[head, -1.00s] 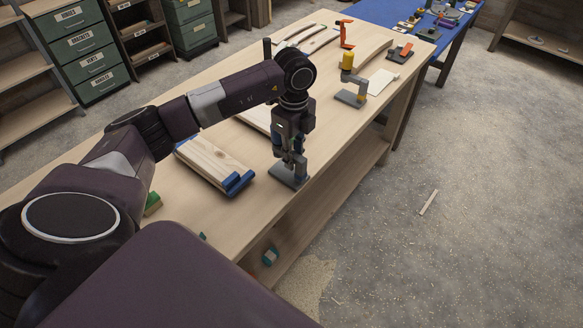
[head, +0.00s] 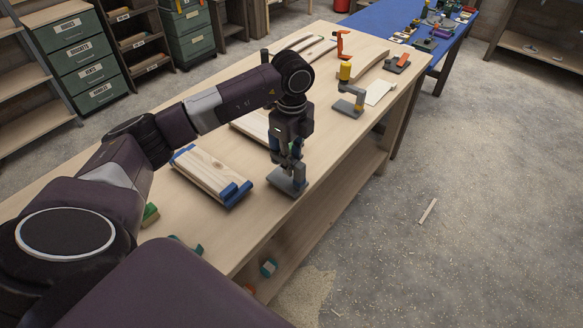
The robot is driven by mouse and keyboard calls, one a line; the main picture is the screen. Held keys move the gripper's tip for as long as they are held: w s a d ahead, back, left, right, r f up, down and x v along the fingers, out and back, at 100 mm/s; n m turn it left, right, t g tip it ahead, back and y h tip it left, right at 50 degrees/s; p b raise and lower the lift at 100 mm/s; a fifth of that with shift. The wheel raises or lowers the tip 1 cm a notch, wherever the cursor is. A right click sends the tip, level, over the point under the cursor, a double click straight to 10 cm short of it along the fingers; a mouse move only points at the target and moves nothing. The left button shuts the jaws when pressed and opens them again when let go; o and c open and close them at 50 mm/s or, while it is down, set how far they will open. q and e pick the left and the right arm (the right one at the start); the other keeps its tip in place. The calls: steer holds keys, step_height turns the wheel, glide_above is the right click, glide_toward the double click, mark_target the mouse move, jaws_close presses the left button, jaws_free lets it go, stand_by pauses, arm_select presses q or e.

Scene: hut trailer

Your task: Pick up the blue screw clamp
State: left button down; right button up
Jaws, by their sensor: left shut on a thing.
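My left gripper (head: 290,160) reaches down over the workbench near its front edge. It is shut on the blue screw clamp, whose grey foot plate (head: 287,183) shows just below the fingers. A bit of blue (head: 274,140) shows beside the fingers; most of the clamp's upper part is hidden by the gripper. The foot plate looks level and at the bench top; I cannot tell whether it touches. My right gripper is not in view.
On the workbench (head: 335,135), boards with blue ends (head: 205,172) lie left of the gripper. A yellow-topped clamp (head: 346,85) and an orange clamp (head: 341,45) stand farther back. A blue table (head: 390,17) adjoins behind. The floor at right is mostly clear.

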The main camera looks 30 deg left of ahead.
arm_select(q)
step_height(320, 180, up, 11)
steer(key=shift+w+f+b, duration=0.1)
steer(key=shift+b, duration=1)
step_height(320, 180, up, 12)
steer(key=p, duration=0.5)
steer(key=shift+f, duration=0.15)
